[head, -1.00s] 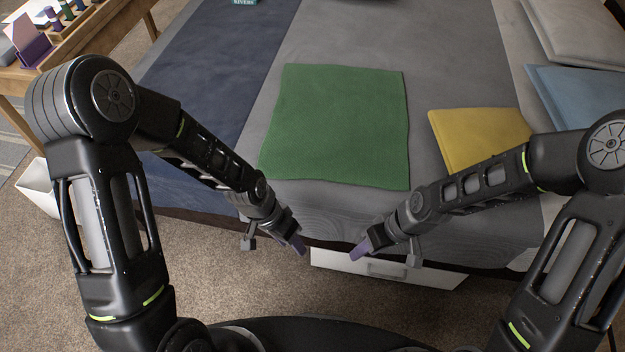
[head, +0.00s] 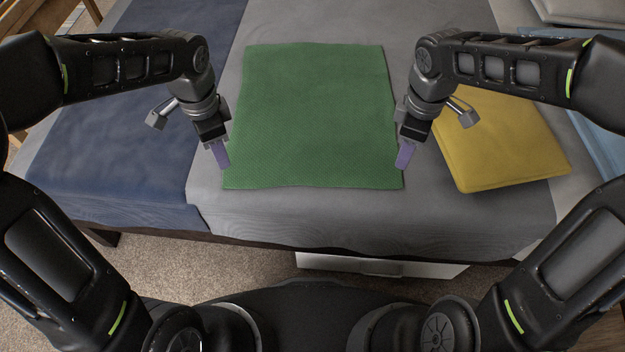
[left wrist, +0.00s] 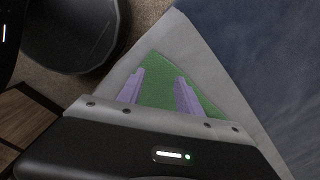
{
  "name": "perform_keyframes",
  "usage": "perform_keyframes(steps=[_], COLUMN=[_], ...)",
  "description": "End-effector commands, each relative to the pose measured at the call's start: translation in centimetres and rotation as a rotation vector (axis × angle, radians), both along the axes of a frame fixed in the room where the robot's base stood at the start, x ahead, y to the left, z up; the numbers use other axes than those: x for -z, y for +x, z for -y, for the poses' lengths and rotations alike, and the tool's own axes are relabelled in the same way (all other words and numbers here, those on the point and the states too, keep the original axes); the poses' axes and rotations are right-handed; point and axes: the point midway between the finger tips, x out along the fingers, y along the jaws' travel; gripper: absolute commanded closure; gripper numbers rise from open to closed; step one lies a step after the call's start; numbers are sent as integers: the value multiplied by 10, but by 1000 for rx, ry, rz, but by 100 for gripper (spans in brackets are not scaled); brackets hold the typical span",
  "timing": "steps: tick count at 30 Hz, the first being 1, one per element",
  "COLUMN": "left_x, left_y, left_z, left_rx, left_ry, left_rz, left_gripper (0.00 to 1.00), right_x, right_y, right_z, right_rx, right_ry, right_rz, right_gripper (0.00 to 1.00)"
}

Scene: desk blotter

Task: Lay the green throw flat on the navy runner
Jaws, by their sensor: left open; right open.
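The green throw (head: 315,115) lies flat and spread out on the grey bed cover, to the right of the navy runner (head: 120,120). My left gripper (head: 223,157) is open and empty at the throw's left edge, near its front left corner. In the left wrist view its two purple fingers (left wrist: 158,92) are apart, with the green throw (left wrist: 165,84) showing between and beyond them. My right gripper (head: 404,157) is at the throw's right edge near the front right corner, open and empty. I cannot tell whether either gripper touches the cloth.
A blue cloth (head: 600,140) is at the far right. The grey cover (head: 370,215) is bare in front of the throw. A white drawer (head: 385,267) is below the bed's front edge.

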Motion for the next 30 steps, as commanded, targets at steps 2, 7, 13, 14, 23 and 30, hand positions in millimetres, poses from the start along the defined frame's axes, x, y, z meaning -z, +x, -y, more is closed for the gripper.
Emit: perform_keyframes(steps=[2,7,13,14,23,30], left_x=[0,5,27,32,73,81], left_y=[0,0,-1,-1,0,0], left_z=[0,0,0,0,0,0], left_rx=[-1,-2,-2,-2,-3,-3], left_ry=[0,0,0,0,0,-1], left_rz=[0,-1,-4,-4,-2,0], left_gripper=[58,58,58,58,58,58], right_x=[0,5,27,32,73,81], right_y=[0,0,-1,-1,-1,0], right_z=[0,0,-1,-1,-1,-1], right_rx=[1,1,0,0,1,2], right_ry=[0,2,1,2,3,2], right_rz=[-1,-1,-5,-5,-3,0], right_gripper=[58,58,58,58,58,58])
